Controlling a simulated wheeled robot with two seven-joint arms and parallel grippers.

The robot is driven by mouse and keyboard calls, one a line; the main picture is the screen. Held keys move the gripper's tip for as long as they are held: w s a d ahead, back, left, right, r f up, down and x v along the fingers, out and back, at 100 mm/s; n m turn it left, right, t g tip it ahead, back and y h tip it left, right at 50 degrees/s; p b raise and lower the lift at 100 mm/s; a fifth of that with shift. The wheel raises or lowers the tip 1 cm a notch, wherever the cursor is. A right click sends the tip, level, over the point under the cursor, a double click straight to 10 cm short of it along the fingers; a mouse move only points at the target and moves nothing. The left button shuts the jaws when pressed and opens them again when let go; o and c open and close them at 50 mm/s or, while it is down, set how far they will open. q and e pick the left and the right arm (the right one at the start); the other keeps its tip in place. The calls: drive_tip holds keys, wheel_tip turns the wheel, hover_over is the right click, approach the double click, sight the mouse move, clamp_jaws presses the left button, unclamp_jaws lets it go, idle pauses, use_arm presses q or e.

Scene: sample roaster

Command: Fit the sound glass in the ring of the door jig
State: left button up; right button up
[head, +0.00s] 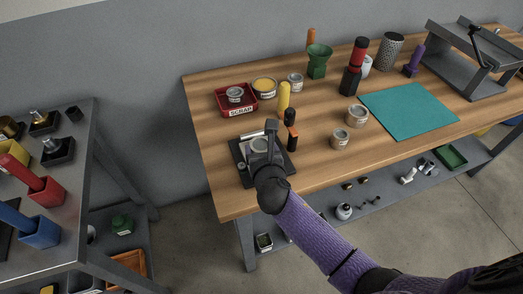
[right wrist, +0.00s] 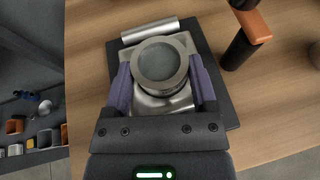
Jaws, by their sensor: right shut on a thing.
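The door jig is a dark plate (head: 236,151) at the near left corner of the wooden bench. In the right wrist view it shows as a black base (right wrist: 226,100) with a silver metal block (right wrist: 181,42) on it. My right gripper (right wrist: 160,78) has its purple fingers shut on a round, metal-rimmed glass (right wrist: 159,61), one finger on each side. The glass is over the silver block, flat side up. I cannot tell whether it sits in the ring or just above it. In the head view my right gripper (head: 268,150) partly hides the jig. My left gripper is out of view.
A red scrap tray (head: 222,111) holding a round part stands behind the jig. A black and orange tool (head: 292,139), a yellow cylinder (head: 284,95) and tins (head: 340,139) stand close by. A teal mat (head: 410,110) lies to the right.

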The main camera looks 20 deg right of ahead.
drive_tip(key=o, duration=1.2)
drive_tip(key=shift+f, duration=0.1)
drive_tip(key=shift+s+r, duration=0.1)
drive_tip(key=shift+r, duration=0.15)
drive_tip(key=p+v, duration=0.4)
drive_tip(key=v, duration=0.7)
drive_tip(key=shift+a+p, duration=0.1)
drive_tip(key=shift+p, duration=0.25)
drive_tip(key=shift+s, duration=0.35)
